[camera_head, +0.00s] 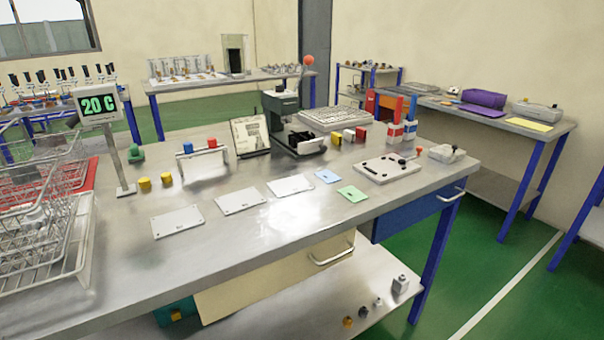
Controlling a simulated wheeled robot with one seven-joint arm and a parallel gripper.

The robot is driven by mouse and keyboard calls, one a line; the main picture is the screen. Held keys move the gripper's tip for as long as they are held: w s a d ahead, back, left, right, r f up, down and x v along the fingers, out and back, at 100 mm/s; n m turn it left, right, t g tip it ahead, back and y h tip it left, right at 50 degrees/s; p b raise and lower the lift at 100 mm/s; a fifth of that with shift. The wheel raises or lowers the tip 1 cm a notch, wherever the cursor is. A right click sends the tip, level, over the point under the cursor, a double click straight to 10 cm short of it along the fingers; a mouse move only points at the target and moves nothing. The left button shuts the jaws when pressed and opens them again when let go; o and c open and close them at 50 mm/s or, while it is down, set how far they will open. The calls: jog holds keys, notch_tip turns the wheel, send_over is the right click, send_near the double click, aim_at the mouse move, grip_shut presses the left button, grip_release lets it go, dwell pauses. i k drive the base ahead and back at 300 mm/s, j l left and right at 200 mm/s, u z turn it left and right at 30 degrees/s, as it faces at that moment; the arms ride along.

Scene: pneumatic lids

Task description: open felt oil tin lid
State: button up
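I cannot tell for sure which thing is the felt oil tin, and no label naming it is legible. Small candidates stand on the near metal bench (215,275). Two yellow round pieces (144,184) sit at its left part. A row of small red, white and yellow blocks (349,136) stands near the back. Red-and-white containers (395,132) stand right of that row. A grey-white device (446,153) with a small knob lies at the right end. My gripper is not in view.
Wire baskets (40,215) fill the bench's left end, beside a "20 C" display (97,105) on a post. A dark press-like machine (285,120) stands at the back. Flat white plates (178,221) and a green card (352,194) lie in front.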

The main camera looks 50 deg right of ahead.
aim_at(450, 152)
jog(key=z, duration=1.6)
jog(key=i+j+z, duration=0.1)
jog(key=z, duration=0.2)
jog(key=i+j+z, duration=0.15)
jog(key=i+z, duration=0.2)
jog(key=k, duration=0.05)
